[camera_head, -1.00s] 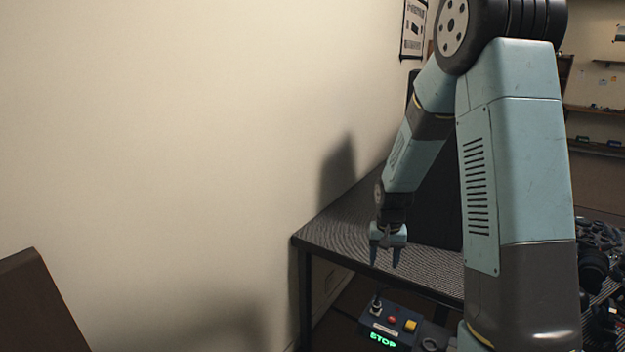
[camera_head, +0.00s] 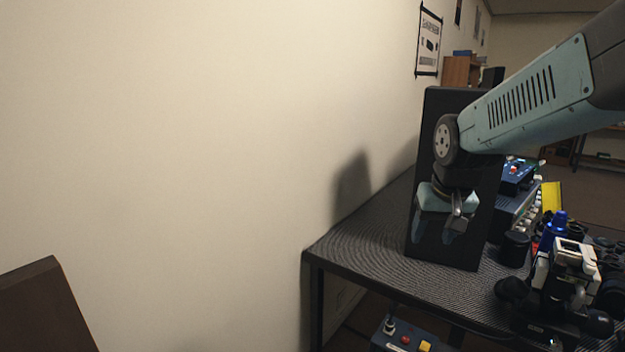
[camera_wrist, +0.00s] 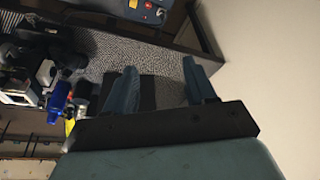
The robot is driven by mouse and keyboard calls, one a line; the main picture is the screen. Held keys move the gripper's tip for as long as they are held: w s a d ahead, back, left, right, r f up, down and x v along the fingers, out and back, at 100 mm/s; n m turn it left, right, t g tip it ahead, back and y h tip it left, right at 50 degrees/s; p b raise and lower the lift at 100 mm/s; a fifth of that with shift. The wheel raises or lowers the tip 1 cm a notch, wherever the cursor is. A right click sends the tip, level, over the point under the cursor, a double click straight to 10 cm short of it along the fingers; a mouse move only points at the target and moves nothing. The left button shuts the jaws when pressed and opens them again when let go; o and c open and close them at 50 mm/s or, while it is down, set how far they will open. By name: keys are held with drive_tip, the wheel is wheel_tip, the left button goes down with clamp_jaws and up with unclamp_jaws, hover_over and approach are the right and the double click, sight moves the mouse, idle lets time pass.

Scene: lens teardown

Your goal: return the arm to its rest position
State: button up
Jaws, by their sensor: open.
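My gripper (camera_head: 433,235) hangs with its fingers pointing down in front of a tall black panel (camera_head: 476,245) that stands on the table. In the wrist view my gripper (camera_wrist: 162,84) shows its two blue fingers spread apart, with nothing between them. The arm reaches in from the right in the head view. I cannot tell how far the fingers are from the panel or the tabletop.
The dark patterned table (camera_head: 365,248) is bare at its left end, beside a plain wall. Lens parts, a blue bottle (camera_head: 553,232) and a white-and-black device (camera_head: 568,272) crowd its right side. A control box (camera_head: 408,338) with buttons sits below the front edge.

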drive_tip(key=s+r+n+t, duration=0.1)
drive_tip(key=s+r, duration=0.4)
drive_tip(key=s, duration=0.7)
drive_tip(key=shift+r+t, duration=0.15)
drive_tip(key=shift+t, duration=0.25)
drive_tip(key=shift+a, duration=0.1)
idle(0.7)
